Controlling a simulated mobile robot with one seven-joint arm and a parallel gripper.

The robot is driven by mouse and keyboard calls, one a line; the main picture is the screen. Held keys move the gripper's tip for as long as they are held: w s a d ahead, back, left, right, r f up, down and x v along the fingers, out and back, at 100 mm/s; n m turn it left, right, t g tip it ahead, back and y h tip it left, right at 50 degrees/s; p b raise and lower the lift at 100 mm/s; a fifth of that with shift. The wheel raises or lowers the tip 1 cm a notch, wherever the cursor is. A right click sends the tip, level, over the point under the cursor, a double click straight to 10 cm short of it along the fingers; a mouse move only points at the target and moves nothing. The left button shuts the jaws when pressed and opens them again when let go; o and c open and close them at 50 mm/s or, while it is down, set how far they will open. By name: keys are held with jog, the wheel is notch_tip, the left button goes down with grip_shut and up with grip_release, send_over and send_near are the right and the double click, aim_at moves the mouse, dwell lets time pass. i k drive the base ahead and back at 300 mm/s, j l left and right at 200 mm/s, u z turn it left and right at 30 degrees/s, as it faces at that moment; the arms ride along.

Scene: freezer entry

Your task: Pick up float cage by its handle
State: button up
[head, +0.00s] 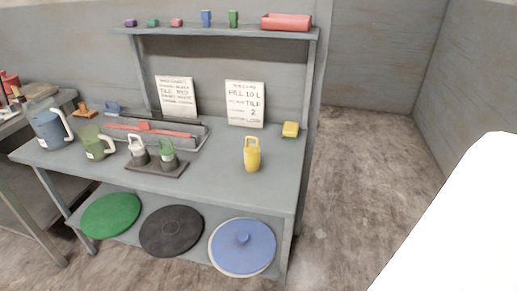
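I cannot tell for sure which object is the float cage. A yellow upright piece with a loop handle on top (252,155) stands alone on the right part of the grey bench top. Two smaller pieces with loop handles, one white (138,150) and one green (168,155), stand side by side on a dark base plate (155,169) left of the middle. All the handles point up and are uncovered. My gripper is not in view.
The bench (215,165) holds a blue jug (49,128), a green jug (95,146), a grey tray (185,139), two sign cards (245,104) and a yellow block (290,129). An upper shelf (220,32) overhangs the back. Discs lie on the lower shelf. Floor at right is clear.

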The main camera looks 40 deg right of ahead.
aim_at(252, 152)
jog(key=l+u, duration=0.1)
jog(key=l, duration=2.05)
jog(key=i+l, duration=0.4)
